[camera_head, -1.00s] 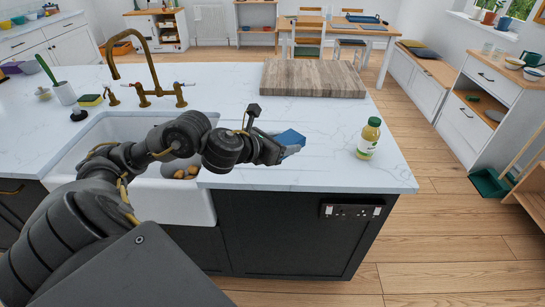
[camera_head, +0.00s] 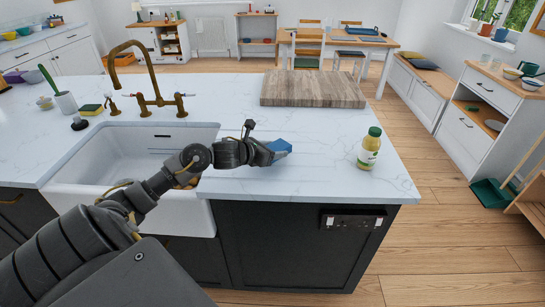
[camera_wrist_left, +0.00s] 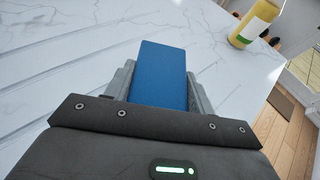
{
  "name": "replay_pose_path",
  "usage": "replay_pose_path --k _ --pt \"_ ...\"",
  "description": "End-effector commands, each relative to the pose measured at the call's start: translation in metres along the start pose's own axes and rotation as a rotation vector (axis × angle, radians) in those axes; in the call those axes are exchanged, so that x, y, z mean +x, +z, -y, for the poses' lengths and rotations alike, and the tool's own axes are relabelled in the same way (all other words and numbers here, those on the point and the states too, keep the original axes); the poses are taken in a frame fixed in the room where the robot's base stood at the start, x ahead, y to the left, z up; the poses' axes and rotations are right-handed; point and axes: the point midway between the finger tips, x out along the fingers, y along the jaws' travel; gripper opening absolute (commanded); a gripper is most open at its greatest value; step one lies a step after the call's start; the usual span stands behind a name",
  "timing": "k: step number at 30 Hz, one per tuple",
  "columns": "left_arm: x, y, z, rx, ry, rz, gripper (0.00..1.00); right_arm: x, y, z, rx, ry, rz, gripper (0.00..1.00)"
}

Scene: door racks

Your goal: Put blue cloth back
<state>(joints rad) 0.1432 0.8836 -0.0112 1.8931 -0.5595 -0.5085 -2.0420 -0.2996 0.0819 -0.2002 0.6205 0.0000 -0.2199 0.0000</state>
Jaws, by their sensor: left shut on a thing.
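The blue cloth (camera_head: 279,146) is a small folded blue piece at the tip of my left gripper (camera_head: 272,151). In the left wrist view the cloth (camera_wrist_left: 163,72) stands out flat between the two fingers of the gripper (camera_wrist_left: 160,88), which is shut on it. The gripper is over the white marble worktop (camera_head: 310,177), to the right of the sink. I cannot tell whether the cloth touches the worktop. My right gripper is not in view.
A juice bottle (camera_head: 369,149) stands to the right of the cloth. A wooden board (camera_head: 313,89) lies behind. The white sink (camera_head: 130,150) with a brass tap (camera_head: 150,75) is to the left. The worktop's front right is clear.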

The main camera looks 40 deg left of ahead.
Motion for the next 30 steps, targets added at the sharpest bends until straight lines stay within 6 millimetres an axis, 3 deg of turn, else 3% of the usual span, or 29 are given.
replay_pose_path --k 10,23,24,29,30 --pt "0.015 -0.030 -0.004 -0.003 0.000 0.000 0.32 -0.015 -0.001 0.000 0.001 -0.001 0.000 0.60" --pt "0.018 -0.037 -0.004 0.000 0.000 0.001 0.32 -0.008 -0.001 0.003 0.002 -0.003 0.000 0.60" --pt "0.018 -0.037 -0.004 0.000 0.000 0.001 0.55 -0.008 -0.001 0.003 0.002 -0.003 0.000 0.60" --pt "0.018 -0.036 -0.004 0.000 0.000 0.001 0.76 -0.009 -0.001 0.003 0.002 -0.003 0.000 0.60" --pt "0.018 -0.036 -0.004 0.000 0.000 0.001 0.76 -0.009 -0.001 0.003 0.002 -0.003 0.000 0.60"
